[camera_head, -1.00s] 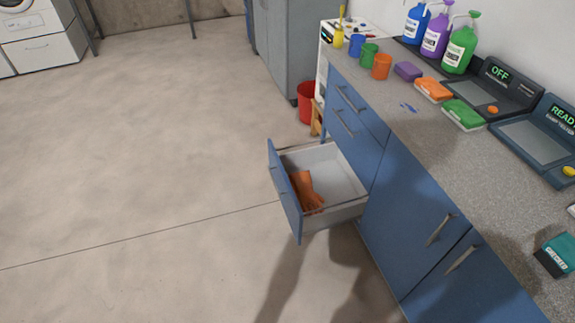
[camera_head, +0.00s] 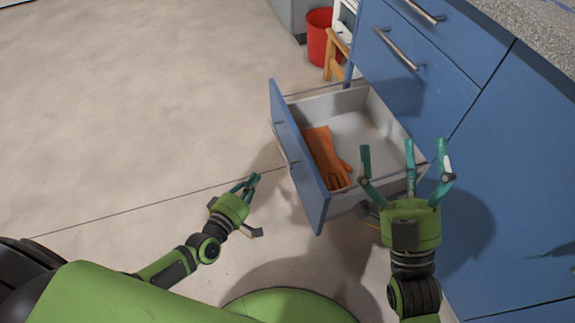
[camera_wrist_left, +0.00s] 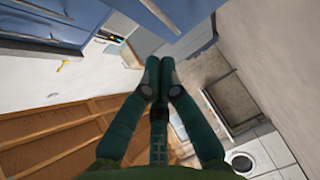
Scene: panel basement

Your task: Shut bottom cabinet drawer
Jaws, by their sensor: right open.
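The bottom cabinet drawer (camera_head: 288,163) stands pulled out from the blue cabinet (camera_head: 500,150), its blue front facing left. An orange glove (camera_head: 322,158) lies inside the drawer. My left gripper (camera_head: 250,182) is left of the drawer front, low and apart from it in the picture. Its fingers are together and empty; they also show closed in the left wrist view (camera_wrist_left: 160,72). My right gripper (camera_head: 408,165) is open and empty, fingers up, in front of the drawer's near right corner, part of which it hides. Whether it touches the drawer cannot be told.
Above the drawer is a closed blue drawer (camera_head: 400,60) with a metal handle. A red bucket (camera_head: 320,38) and a wooden stool (camera_head: 337,58) stand behind the open drawer. The concrete floor (camera_head: 130,100) to the left is clear. The worktop edge runs along the upper right.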

